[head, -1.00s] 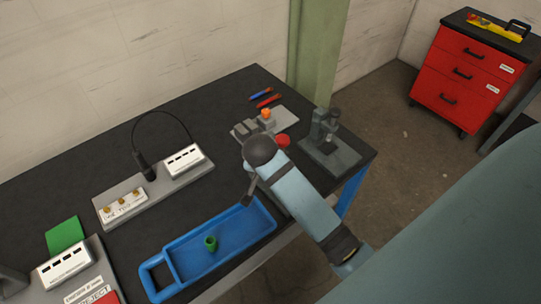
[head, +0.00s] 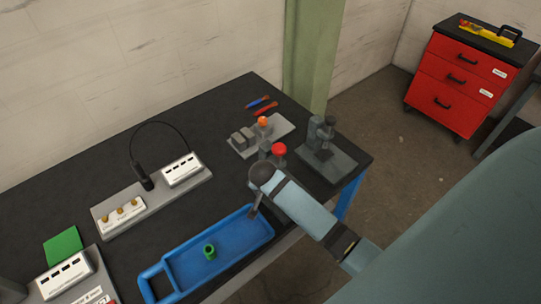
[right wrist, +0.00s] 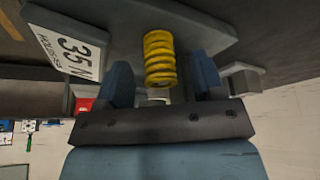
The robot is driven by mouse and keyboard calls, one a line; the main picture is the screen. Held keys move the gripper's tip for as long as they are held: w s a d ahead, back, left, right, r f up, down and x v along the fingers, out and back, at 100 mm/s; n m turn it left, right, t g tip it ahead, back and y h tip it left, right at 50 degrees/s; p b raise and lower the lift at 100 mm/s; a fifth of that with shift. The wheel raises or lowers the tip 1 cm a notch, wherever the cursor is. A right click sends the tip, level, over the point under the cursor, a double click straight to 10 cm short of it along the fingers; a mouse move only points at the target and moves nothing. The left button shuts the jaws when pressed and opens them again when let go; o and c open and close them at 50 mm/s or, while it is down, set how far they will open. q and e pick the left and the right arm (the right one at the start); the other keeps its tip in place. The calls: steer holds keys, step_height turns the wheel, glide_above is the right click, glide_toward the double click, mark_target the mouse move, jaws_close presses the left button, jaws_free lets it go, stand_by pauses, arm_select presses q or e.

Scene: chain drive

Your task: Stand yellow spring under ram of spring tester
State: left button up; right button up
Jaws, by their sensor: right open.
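The yellow spring (right wrist: 160,58) shows in the right wrist view against a grey plate, between the two blue fingers of my right gripper (right wrist: 161,70). The fingers are open, with a visible gap on each side of the spring. A white label reading 35 N (right wrist: 70,50) is beside it. A pale round part shows at the spring's near end; I cannot tell whether it is the ram. In the head view my right arm hides the spring. A red knob (head: 279,150) stands by my wrist, seemingly on the spring tester, whose body is mostly hidden. My left gripper is out of view.
A blue tray (head: 232,240) holding a green cylinder (head: 209,251) lies at the table's front. A grey press-like device (head: 322,150) stands near the right corner. A fixture with an orange knob (head: 263,121) is behind my wrist. Red and blue pens lie farther back.

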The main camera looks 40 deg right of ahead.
steer(key=shift+x, duration=0.75)
steer(key=shift+d+f, duration=0.1)
steer(key=shift+f, duration=0.1)
steer(key=c, duration=1)
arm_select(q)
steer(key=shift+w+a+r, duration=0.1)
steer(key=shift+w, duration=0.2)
arm_select(e)
steer(key=shift+w+d, duration=0.1)
